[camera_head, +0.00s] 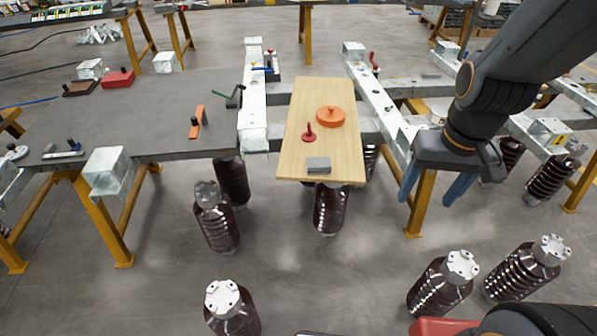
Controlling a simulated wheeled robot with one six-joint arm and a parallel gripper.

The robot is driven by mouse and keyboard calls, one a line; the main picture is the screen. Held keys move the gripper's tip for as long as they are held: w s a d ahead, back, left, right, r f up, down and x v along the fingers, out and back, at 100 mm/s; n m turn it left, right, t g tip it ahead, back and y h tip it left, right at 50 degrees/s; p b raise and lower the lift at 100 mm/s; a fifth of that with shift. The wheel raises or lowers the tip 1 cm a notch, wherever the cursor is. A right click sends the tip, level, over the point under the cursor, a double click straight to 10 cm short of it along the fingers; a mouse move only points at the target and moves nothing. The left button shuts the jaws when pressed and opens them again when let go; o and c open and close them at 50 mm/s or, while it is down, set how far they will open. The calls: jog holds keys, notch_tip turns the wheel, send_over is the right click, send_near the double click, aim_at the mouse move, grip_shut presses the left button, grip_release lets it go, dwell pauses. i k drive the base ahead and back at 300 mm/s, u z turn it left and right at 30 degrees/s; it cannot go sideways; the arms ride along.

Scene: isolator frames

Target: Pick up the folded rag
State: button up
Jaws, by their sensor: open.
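The folded rag appears to be the small grey flat block (318,165) lying near the front edge of the light wooden board (345,95). My gripper (427,200) hangs to the right of the board, with its two blue fingers spread and pointing down. It is open and empty, apart from the rag and to its right. Nothing hides the rag.
On the board are an orange round lidded item (330,117) and a red knobbed piece (309,132). White metal beams (253,100) flank the board. A grey table (160,115) stands left. Several brown ribbed insulators (216,218) stand on the floor below and in front.

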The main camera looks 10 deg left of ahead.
aim_at(320, 165)
jog(key=u, duration=1.7)
jog(key=k, duration=0.7)
jog(key=z, duration=0.85)
jog(key=i, duration=1.15)
